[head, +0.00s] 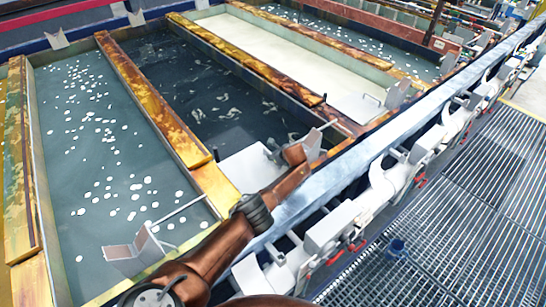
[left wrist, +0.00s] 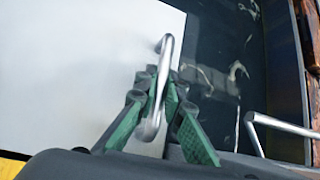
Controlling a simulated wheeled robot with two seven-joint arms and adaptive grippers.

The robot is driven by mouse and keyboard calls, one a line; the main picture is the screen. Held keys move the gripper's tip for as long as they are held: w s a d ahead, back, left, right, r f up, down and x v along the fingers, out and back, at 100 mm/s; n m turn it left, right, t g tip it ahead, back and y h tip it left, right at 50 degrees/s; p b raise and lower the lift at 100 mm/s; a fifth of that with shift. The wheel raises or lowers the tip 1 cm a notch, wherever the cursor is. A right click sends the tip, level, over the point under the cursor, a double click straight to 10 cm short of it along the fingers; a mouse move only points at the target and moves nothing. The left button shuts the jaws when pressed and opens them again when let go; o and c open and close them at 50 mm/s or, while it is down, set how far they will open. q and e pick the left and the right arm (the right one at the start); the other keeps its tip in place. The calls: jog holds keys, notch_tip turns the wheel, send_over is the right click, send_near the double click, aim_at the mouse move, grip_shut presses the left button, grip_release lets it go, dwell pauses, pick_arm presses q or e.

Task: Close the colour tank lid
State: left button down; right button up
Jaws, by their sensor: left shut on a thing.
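The white lid (head: 243,168) covers the near end of the dark tank (head: 215,95) in the head view; the rest of that tank is uncovered. In the left wrist view the lid (left wrist: 75,55) is a broad, flat, pale panel with dark water beyond its edge. Its metal handle (left wrist: 166,52) is a bent bar near that edge. My left gripper (left wrist: 160,95) has its green-padded fingers shut around the handle. In the head view my left arm reaches over the front rail to the lid, and its fingers are too small to make out. My right gripper is not in view.
A grey-blue tank (head: 95,150) with floating white bits lies left, and a cream tank (head: 285,50) lies right. Rusty yellow dividers (head: 150,100) separate them. A pale rail (head: 350,150) with white brackets runs along the front, beside a grated walkway (head: 460,200).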

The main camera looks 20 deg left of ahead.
pick_arm(q)
jog(key=c, duration=2.3)
grip_release()
jog(key=shift+r, duration=0.1)
jog(key=shift+d, duration=0.1)
jog(key=shift+s+d+r, duration=0.1)
jog(key=shift+d+r, duration=0.05)
jog(key=shift+d, duration=0.15)
jog(key=v, duration=1.1)
jog(key=shift+s+r, duration=0.1)
